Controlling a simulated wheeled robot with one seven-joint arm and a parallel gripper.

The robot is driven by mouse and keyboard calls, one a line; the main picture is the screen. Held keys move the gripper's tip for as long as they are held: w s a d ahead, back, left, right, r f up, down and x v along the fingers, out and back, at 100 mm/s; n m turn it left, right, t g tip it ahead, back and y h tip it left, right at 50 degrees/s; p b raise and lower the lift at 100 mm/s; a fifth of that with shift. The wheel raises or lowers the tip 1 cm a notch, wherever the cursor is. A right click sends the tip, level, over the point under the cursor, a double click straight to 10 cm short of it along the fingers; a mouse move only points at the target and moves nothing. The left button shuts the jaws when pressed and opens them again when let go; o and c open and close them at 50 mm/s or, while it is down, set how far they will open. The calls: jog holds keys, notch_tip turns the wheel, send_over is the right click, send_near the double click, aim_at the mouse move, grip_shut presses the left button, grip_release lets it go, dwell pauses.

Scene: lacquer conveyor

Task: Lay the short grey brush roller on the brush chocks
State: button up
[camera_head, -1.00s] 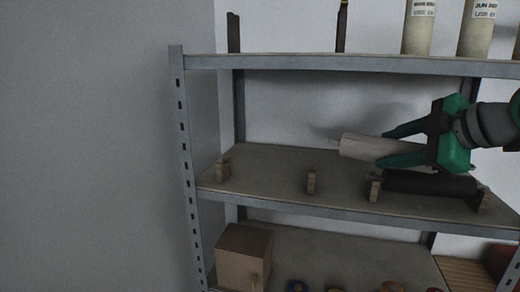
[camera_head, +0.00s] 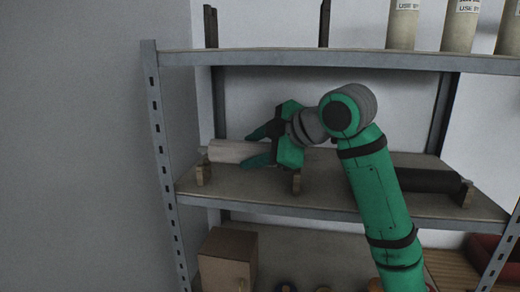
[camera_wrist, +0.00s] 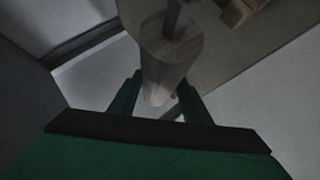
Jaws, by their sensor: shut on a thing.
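The short pale grey roller (camera_head: 232,151) lies roughly level in my gripper (camera_head: 259,147), its free end pointing left. In the wrist view the roller (camera_wrist: 172,50) passes between the fingers (camera_wrist: 160,83), with a thin dark shaft at its far end. My gripper is shut on it. Two wooden chocks stand on the middle shelf: a left chock (camera_head: 203,175) by the roller's free end and another chock (camera_head: 296,183) below my wrist. The free end is at the height of the left chock's top or just above it; contact cannot be told.
A dark long roller (camera_head: 425,181) lies to the right on its own chock (camera_head: 467,195), partly hidden by my arm. The upper shelf (camera_head: 340,57) carries labelled cylinders (camera_head: 403,25). A cardboard box (camera_head: 227,258) sits on the lower shelf. The left shelf post (camera_head: 163,160) is close by.

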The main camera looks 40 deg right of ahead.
jog(key=shift+w+a+f, duration=0.1)
jog(key=shift+a+f, duration=0.05)
jog(key=shift+f, duration=0.45)
jog(key=shift+w+a+f, duration=0.1)
jog(key=shift+f, duration=0.45)
jog(key=shift+d+f, duration=0.1)
jog(key=shift+f, duration=0.55)
jog(key=shift+s, duration=0.1)
jog(key=shift+s, duration=0.1)
jog(key=o, duration=1.3)
jog(key=v, duration=1)
jog(key=shift+s+r, duration=0.2)
jog(key=shift+s, duration=0.2)
jog(key=shift+w, duration=0.1)
